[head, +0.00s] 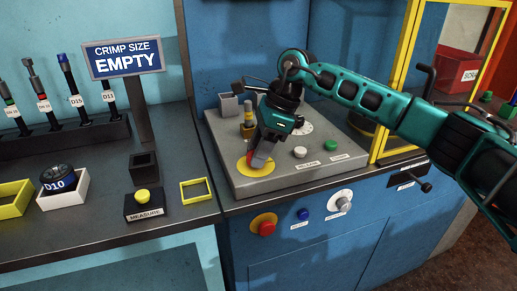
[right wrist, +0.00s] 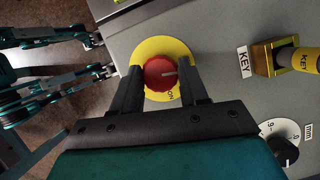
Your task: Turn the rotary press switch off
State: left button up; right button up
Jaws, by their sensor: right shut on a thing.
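The rotary press switch is a red knob (right wrist: 160,73) with a pale mark pointing right, set on a round yellow plate (right wrist: 150,48) with "ON" printed beside it. In the head view, the yellow plate (head: 243,167) is at the front left of the grey panel, and a bit of the red knob (head: 259,160) shows under the gripper. My right gripper (right wrist: 161,82) points down at the switch, shut on the knob with one finger on each side. In the head view, the right gripper (head: 262,155) hides much of the knob. My left gripper is not seen.
A yellow key switch (head: 249,125) stands just behind the knob. White (head: 300,152) and green (head: 331,146) buttons and a dial sit to the right on the panel. A red button (head: 266,227) is on the front face below. A yellow frame (head: 385,130) stands right.

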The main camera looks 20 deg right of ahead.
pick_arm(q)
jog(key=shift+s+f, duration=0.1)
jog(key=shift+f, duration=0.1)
pick_arm(e)
jog(key=shift+n+g, duration=0.4)
jog(key=shift+n, duration=0.7)
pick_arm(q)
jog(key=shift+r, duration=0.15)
pick_arm(e)
jog(key=o, duration=1.1)
jog(key=shift+c, duration=0.2)
jog(key=shift+r, duration=0.1)
pick_arm(q)
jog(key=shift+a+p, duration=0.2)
jog(key=shift+p, duration=0.2)
pick_arm(e)
jog(key=v, duration=1.2)
jog(key=shift+w+r, duration=0.15)
jog(key=shift+r, duration=0.25)
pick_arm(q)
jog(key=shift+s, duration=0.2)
pick_arm(e)
jog(key=shift+d+f, duration=0.1)
